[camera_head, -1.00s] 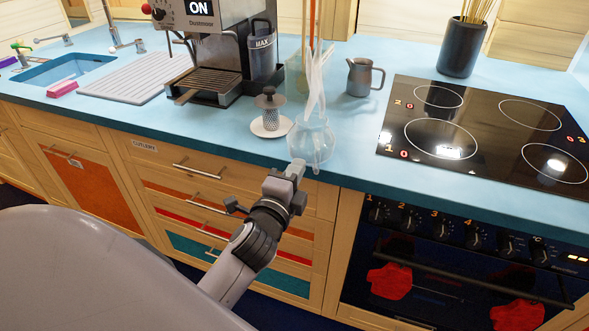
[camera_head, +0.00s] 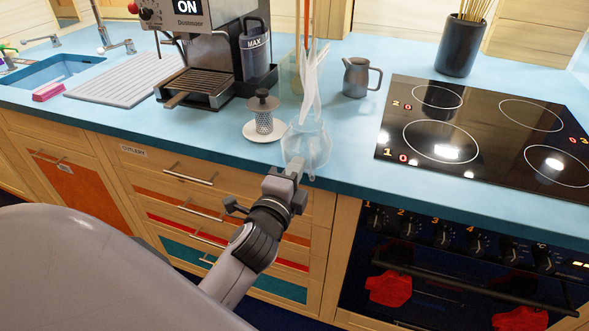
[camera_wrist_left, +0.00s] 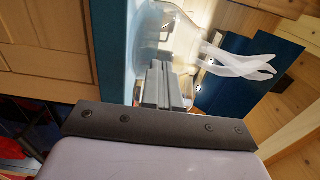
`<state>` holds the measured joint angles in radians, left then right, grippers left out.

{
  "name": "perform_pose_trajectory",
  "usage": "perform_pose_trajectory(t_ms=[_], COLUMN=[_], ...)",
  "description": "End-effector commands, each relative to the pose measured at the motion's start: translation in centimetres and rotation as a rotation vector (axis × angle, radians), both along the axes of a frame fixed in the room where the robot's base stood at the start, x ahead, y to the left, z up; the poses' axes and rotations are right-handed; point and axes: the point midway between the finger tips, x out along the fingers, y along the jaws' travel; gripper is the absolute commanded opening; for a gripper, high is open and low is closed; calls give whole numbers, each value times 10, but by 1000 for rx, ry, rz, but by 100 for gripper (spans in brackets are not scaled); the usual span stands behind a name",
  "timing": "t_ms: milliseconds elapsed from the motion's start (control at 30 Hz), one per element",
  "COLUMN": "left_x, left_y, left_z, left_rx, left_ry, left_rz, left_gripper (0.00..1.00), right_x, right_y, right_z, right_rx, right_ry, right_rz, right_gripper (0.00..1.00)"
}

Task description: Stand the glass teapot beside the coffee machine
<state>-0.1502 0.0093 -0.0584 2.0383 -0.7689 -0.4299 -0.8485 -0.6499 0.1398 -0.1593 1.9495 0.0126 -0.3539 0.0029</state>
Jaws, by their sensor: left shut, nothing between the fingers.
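The clear glass teapot (camera_head: 307,147) stands near the counter's front edge, right of a white saucer (camera_head: 254,137). The coffee machine (camera_head: 208,52), grey with an "ON" display, stands behind and to the left. My left gripper (camera_head: 296,163) is shut and empty, its fingertips overlapping the lower front of the teapot in the head view. In the left wrist view, the shut fingers (camera_wrist_left: 162,85) are close by the teapot's glass (camera_wrist_left: 165,35); I cannot tell whether they touch. My right gripper is not in view.
A dark-knobbed metal strainer (camera_head: 263,112) stands on the saucer. A steel jug (camera_head: 357,77) and the black hob (camera_head: 480,130) are to the right. A ridged drainer (camera_head: 125,80) lies left of the machine.

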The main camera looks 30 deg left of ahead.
Motion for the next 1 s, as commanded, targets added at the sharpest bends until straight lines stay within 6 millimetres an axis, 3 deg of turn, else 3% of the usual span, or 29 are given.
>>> perform_pose_trajectory(t_ms=[400,1000], left_x=[59,64], left_y=[15,17], left_z=[1,1], left_rx=[1,0], left_ry=[-2,-1], left_rz=[1,1], left_gripper=[0,0], right_x=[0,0], right_y=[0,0], right_z=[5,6], right_rx=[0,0], right_ry=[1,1], right_rz=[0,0], right_gripper=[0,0])
